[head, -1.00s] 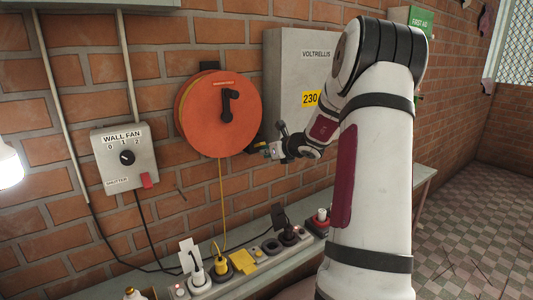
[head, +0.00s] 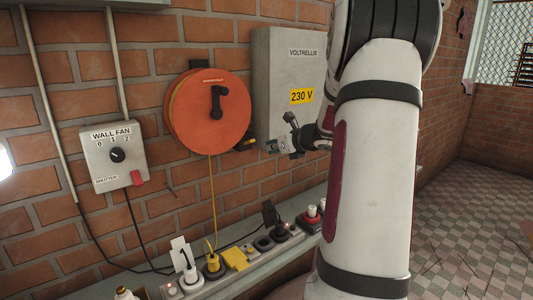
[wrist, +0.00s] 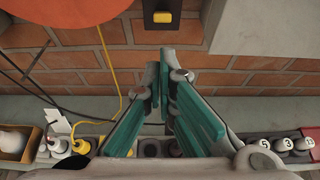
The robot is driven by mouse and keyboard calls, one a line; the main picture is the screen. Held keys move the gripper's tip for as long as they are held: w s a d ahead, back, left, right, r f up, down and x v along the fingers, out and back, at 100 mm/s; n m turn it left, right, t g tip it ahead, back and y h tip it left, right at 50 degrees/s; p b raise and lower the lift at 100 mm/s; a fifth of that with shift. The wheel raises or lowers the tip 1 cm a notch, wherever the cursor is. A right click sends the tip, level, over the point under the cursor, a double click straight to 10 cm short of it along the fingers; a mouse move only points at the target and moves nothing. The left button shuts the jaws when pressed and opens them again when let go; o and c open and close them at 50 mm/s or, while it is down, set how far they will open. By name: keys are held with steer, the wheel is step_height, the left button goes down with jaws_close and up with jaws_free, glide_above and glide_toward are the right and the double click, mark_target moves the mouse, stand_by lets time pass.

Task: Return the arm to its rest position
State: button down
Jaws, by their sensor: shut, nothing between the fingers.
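My gripper (head: 276,145) is small in the head view, in front of the lower part of the grey cabinet, with my white arm rising on the right. In the wrist view its green-padded fingers (wrist: 163,76) are shut with nothing between them. They are clear of the wall and the shelf, and nothing is seen touching them. Part of my wrist is hidden behind the large arm link in the head view.
An orange cable reel (head: 209,118) and a grey 230 V cabinet (head: 282,72) hang on the brick wall. A wall fan switch box (head: 118,174) is at left. Plugs and a yellow plug (head: 212,262) line the shelf below. Tiled floor (head: 468,225) lies open at right.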

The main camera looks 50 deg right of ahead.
steer(key=shift+s+r, duration=0.2)
stand_by(0.5)
steer(key=a+r+n+g+y, duration=0.25)
steer(key=a+n, duration=0.65)
steer(key=a, duration=0.7)
steer(key=a+r+n+g+y, duration=0.1)
steer(key=a+n+y, duration=0.5)
steer(key=a, duration=1)
steer(key=s+a+n+g+h, duration=0.3)
steer(key=s+a+n, duration=0.6)
steer(key=a+n, duration=0.3)
steer(key=s+a+f+n+h, duration=0.1)
steer(key=s+f+n+h, duration=0.1)
steer(key=s+n, duration=0.9)
steer(key=shift+s+a+f+n+g, duration=0.3)
steer(key=shift+s+g, duration=0.15)
steer(key=shift+s, duration=0.25)
